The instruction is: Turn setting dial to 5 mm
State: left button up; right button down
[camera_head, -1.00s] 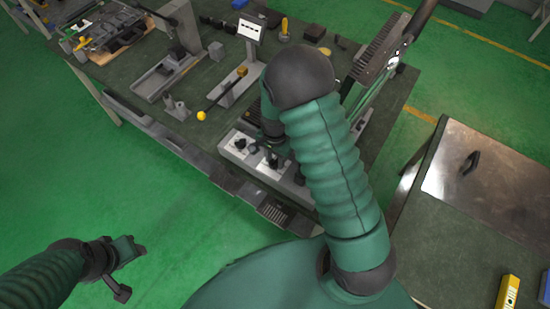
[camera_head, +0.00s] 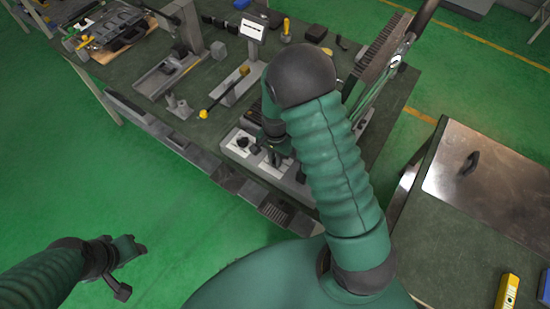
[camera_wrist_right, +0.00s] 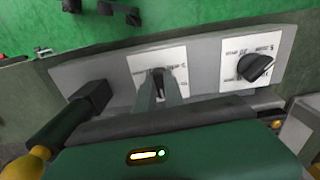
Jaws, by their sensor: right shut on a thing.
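A grey control panel (camera_head: 231,157) lies along the near edge of the green workbench, with dials on white plates. In the right wrist view, my right gripper (camera_wrist_right: 158,88) is shut on a dark dial (camera_wrist_right: 158,75) on the middle white plate (camera_wrist_right: 138,68); its fingers hide most of the dial. The other black dial (camera_wrist_right: 255,68) sits free on the right plate; it shows in the head view (camera_head: 243,141). Plate markings are too small to read. In the head view my right gripper (camera_head: 274,146) is partly hidden by my arm. My left gripper (camera_head: 138,250) hangs over the floor, away from the bench.
A black block (camera_wrist_right: 92,98) stands on the panel beside the held dial. A lever with a yellow knob (camera_head: 203,114) and a small white sign (camera_head: 252,29) are on the bench (camera_head: 150,60). Floor at left is clear.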

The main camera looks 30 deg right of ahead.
jog(key=n, duration=0.6)
jog(key=shift+w+d+r+p, duration=0.2)
jog(key=shift+w+d+p, duration=0.05)
jog(key=shift+p, duration=0.05)
jog(key=n+p, duration=0.1)
jog(key=n, duration=0.5)
jog(key=shift+n, duration=0.4)
jog(key=n+p, duration=0.1)
jog(key=n, duration=0.4)
jog(key=shift+p, duration=0.35)
jog(key=n+p, duration=0.1)
jog(key=n, duration=0.4)
jog(key=shift+p, duration=0.35)
jog(key=shift+a+f+n, duration=0.1)
jog(key=shift+n, duration=0.4)
jog(key=c, duration=1.7)
grip_release()
jog(key=shift+c, duration=0.2)
jog(key=o, duration=0.3)
jog(key=shift+f, duration=0.15)
